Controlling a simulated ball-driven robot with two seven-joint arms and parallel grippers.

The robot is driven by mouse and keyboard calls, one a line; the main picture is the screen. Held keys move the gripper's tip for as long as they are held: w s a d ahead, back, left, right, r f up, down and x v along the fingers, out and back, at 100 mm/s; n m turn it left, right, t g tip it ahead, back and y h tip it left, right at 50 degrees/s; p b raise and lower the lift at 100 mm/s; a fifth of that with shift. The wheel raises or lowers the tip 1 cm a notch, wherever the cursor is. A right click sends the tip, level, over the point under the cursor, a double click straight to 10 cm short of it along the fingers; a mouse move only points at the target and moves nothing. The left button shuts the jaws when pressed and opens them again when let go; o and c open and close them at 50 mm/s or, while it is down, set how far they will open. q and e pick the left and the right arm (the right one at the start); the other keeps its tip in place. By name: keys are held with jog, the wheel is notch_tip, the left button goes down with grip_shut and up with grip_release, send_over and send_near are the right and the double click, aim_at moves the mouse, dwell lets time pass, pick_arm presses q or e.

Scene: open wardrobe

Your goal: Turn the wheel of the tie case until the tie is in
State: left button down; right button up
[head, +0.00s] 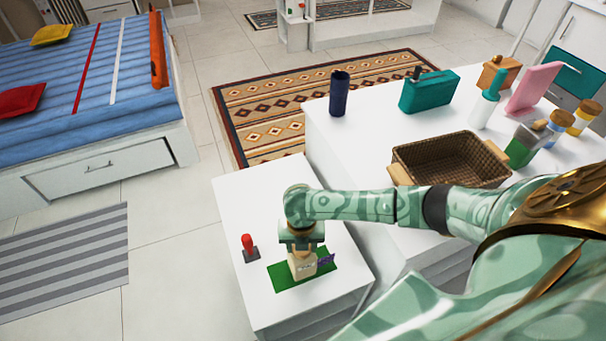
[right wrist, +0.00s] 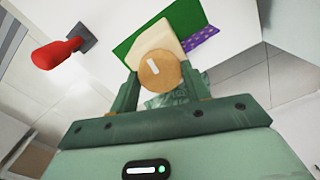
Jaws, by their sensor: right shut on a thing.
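The cream tie case (head: 302,266) stands on a green mat (head: 284,281) on the low white cabinet. A purple tie (head: 326,260) sticks out from its right side in the head view. In the right wrist view the case (right wrist: 152,38) has a round tan wheel (right wrist: 160,70) with a white mark, and the dotted purple tie (right wrist: 203,40) shows beside the case. My right gripper (right wrist: 160,82) is shut on the wheel, one finger on each side. In the head view it reaches down onto the case from above. My left gripper is not in view.
A red-handled lever (head: 248,246) on a dark base stands left of the mat. The higher white top behind holds a wicker basket (head: 450,160), a dark blue cup (head: 339,94), a teal case (head: 428,92) and several bottles. The low cabinet's far left part is clear.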

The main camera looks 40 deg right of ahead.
jog(key=m+p, duration=0.4)
jog(key=shift+a+r+m, duration=0.1)
jog(key=shift+r+m, duration=0.1)
jog(key=shift+m, duration=0.1)
jog(key=m+p, duration=0.2)
jog(key=shift+m, duration=0.4)
jog(key=m+p, duration=0.2)
jog(key=m, duration=0.1)
jog(key=shift+f+m, duration=0.1)
jog(key=shift+m, duration=0.2)
jog(key=m+p, duration=0.2)
jog(key=m, duration=0.3)
pick_arm(q)
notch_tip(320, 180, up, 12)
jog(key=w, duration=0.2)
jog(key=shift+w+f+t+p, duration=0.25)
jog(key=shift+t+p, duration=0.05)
jog(key=shift+p, duration=0.15)
pick_arm(e)
jog(key=m, duration=0.5)
jog(key=shift+f+m, duration=0.1)
jog(key=shift+m, duration=0.3)
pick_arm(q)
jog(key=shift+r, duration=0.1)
pick_arm(e)
jog(key=shift+w+m, duration=0.1)
jog(key=shift+m, duration=0.3)
jog(key=o, duration=1)
